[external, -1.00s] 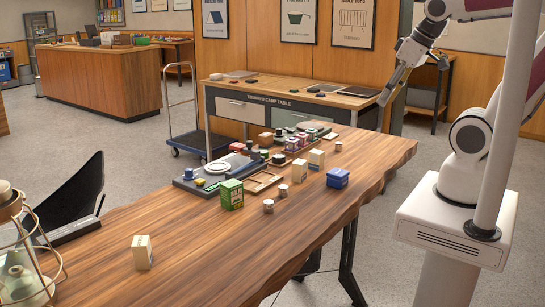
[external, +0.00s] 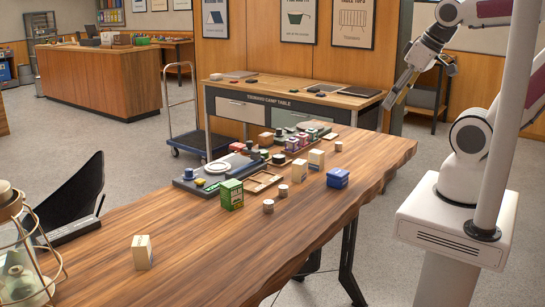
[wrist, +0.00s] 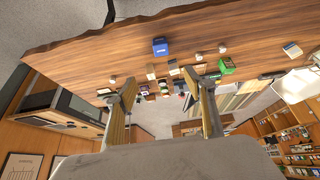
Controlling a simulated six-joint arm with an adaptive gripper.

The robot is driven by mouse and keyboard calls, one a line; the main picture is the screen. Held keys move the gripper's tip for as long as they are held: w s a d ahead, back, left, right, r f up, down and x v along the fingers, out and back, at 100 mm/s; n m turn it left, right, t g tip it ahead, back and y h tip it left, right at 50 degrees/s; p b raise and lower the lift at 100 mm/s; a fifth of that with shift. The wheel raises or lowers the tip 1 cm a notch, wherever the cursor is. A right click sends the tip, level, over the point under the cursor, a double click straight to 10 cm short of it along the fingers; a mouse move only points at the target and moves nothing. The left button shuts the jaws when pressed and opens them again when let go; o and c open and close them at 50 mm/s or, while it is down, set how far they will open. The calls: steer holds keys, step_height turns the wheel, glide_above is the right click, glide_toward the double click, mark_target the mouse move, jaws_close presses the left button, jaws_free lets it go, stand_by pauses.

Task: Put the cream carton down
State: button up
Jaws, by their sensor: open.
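A cream carton (external: 142,252) stands upright and alone on the wooden table, at the lower left of the external view. It also shows at the right of the wrist view (wrist: 292,50). Two similar pale cartons, one (external: 299,171) and another (external: 316,160), stand close together near the middle of the table; which one the task means I cannot tell. My gripper (external: 389,101) is open and empty, raised in the air off the table's far right end. Its two spread fingers (wrist: 168,88) show in the wrist view with nothing between them.
A blue box (external: 338,178), a green box (external: 231,194), small cups (external: 268,206) and a wooden tray (external: 263,182) sit mid-table. A dark board (external: 190,184) with dishes lies behind. A wire rack (external: 30,250) is at the left. The table's front stretch is clear.

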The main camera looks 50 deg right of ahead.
mark_target(323, 156)
steer(key=w+d+f+n+t+h, duration=0.1)
steer(key=w+d+f, duration=0.3)
steer(key=w+d, duration=0.4)
steer(key=w+d+f+n+t+h, duration=0.15)
steer(key=w+d+f, duration=0.3)
steer(key=w, duration=0.55)
steer(key=w+f+n+y, duration=0.1)
steer(key=f, duration=0.3)
steer(key=w+f+t+y, duration=0.1)
steer(key=w+f+y, duration=0.1)
steer(key=f, duration=0.3)
steer(key=w+f+n+t+y, duration=0.1)
steer(key=w+f, duration=0.1)
steer(key=f, duration=0.2)
steer(key=shift+d+f+n+t+y, duration=0.2)
steer(key=shift+f+n+t+y, duration=0.05)
steer(key=shift+n, duration=0.1)
steer(key=shift+s+a+f+y, duration=0.1)
steer(key=shift+a+f+y, duration=0.35)
steer(key=shift+f+y, duration=0.15)
steer(key=shift+s+a+f+t+y, duration=0.3)
steer(key=shift+a+f+t+y, duration=0.15)
steer(key=shift+t, duration=0.15)
steer(key=shift+s+a+f+t+y, duration=0.2)
steer(key=shift+s+a+t+y, duration=0.1)
steer(key=shift+s+a+y, duration=0.1)
steer(key=shift+s+a+m+t, duration=0.2)
steer(key=shift+m+t, duration=0.1)
steer(key=shift+m, duration=0.1)
